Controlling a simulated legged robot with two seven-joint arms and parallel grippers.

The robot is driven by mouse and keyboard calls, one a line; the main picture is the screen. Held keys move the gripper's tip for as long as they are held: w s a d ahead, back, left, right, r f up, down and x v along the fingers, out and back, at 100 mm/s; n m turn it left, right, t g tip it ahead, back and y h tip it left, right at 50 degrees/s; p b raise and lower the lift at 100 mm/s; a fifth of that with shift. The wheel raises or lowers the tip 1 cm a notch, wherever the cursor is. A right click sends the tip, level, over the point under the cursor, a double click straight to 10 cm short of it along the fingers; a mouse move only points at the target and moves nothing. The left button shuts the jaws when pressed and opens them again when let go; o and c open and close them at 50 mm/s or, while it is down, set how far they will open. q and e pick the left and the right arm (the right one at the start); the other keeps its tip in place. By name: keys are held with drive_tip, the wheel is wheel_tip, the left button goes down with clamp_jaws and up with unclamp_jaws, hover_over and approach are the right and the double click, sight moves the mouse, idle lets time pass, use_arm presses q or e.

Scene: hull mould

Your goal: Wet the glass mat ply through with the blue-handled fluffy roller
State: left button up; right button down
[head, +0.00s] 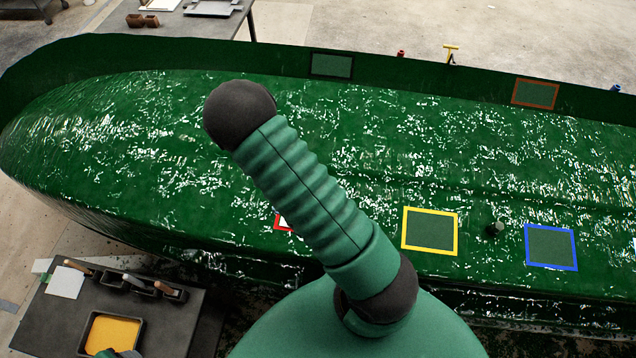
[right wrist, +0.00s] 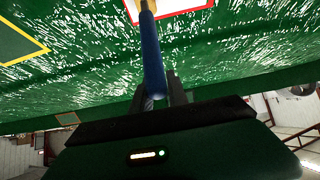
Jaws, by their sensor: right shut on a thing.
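The glass mat ply shows as a white patch (head: 285,223) inside a red outline on the green hull mould (head: 480,160). Most of it is hidden behind my green arm in the head view. In the right wrist view, part of the white ply (right wrist: 185,6) and its red outline show at the top edge. My right gripper (right wrist: 157,88) is shut on the blue handle of the roller (right wrist: 152,62), which points up the picture toward the ply. The roller's fluffy head is not clearly visible, so I cannot tell if it touches the ply.
Yellow (head: 430,231), blue (head: 550,247), black (head: 332,65) and brown (head: 535,93) outlined patches lie on the mould. A tray of yellow liquid (head: 112,332) and several handled tools (head: 125,283) are on a dark bench at the lower left.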

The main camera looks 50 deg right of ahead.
idle(0.3)
drive_tip(key=w+p, duration=0.1)
drive_tip(key=w+d+r, duration=0.1)
drive_tip(key=w, duration=0.1)
drive_tip(key=w+r+p, duration=0.1)
drive_tip(key=w, duration=0.1)
drive_tip(key=shift+w+d+p, duration=0.2)
drive_tip(key=shift+d+p, duration=0.05)
drive_tip(key=shift+p, duration=0.1)
drive_tip(key=shift+f, duration=0.15)
drive_tip(key=shift+f+b, duration=0.65)
drive_tip(key=shift+b, duration=0.1)
idle(0.4)
drive_tip(key=shift+r, duration=0.1)
